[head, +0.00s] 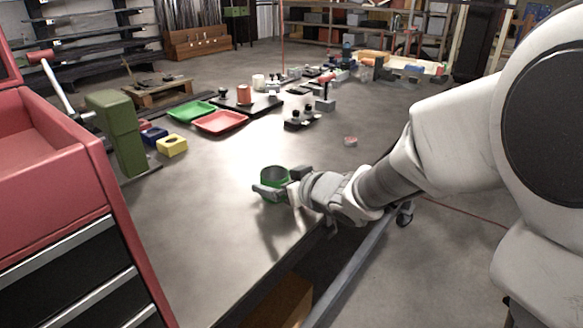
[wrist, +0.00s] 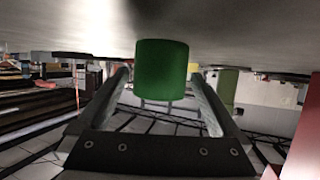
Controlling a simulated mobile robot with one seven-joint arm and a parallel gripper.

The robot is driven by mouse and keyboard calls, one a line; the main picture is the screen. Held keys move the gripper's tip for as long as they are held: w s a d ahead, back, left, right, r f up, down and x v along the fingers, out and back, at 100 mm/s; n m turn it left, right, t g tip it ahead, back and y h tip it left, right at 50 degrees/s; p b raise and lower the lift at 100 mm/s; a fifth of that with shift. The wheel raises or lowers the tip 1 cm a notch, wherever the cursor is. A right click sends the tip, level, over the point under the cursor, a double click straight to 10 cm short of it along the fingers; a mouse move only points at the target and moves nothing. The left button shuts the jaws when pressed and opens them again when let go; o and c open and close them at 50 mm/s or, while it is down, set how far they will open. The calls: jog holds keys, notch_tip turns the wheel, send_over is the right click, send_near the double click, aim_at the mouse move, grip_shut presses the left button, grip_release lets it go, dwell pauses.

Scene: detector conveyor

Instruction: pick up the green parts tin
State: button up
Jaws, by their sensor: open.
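The green parts tin (head: 275,183) stands upright on the grey table, near its front edge, in the head view. It is a round, open-topped cylinder. My gripper (head: 277,183) is at the tin, with one finger on its near left side and the other by its right rim. In the wrist view the tin (wrist: 161,70) sits centred between the far ends of my two spread fingers (wrist: 163,82). Gaps show between the tin and each finger there. The gripper is open, and part of the tin's lower side is hidden by a finger in the head view.
A red tray (head: 220,122) and a green tray (head: 190,111) lie farther back. Yellow (head: 172,145) and blue blocks sit left, near a green post (head: 119,135) and a red tool cabinet (head: 50,200). A small round item (head: 351,141) lies right of the tin. Table around the tin is clear.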

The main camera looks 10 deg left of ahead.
jog(key=shift+x, duration=0.9)
jog(key=shift+c, duration=0.3)
jog(key=c, duration=1.2)
jog(key=shift+c, duration=0.3)
jog(key=shift+r, duration=0.15)
